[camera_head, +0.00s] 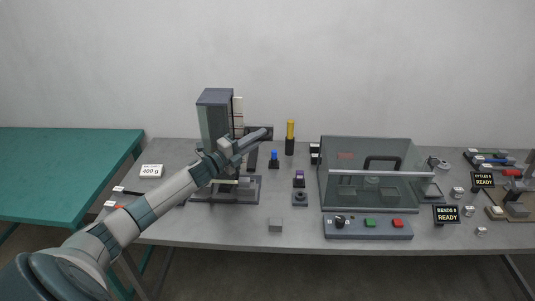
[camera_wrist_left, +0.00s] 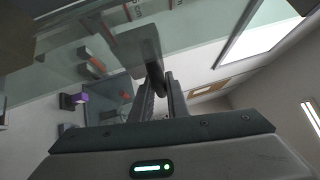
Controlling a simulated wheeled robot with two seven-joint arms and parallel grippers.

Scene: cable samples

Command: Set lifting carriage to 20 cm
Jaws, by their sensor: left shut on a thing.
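The lifting rig has a tall dark grey column (camera_head: 215,117) on a flat base (camera_head: 245,194), left of the table's middle. A pale upright scale strip (camera_head: 238,112) stands beside the column; its marks are too small to read. The dark lifting carriage (camera_head: 263,129) sticks out to the right, part-way up the column, partly hidden by my arm. My left gripper (camera_head: 262,135) is at the carriage. In the left wrist view the fingers (camera_wrist_left: 164,98) are shut on a dark carriage handle (camera_wrist_left: 155,72). My right gripper is not in view.
A clear-covered box (camera_head: 368,205) stands right of the rig, with a button panel (camera_head: 368,228) before it. A yellow-topped post (camera_head: 290,138) and small blocks stand between. A white "400 g" label (camera_head: 151,171) is at left. The front table edge near the middle is mostly clear.

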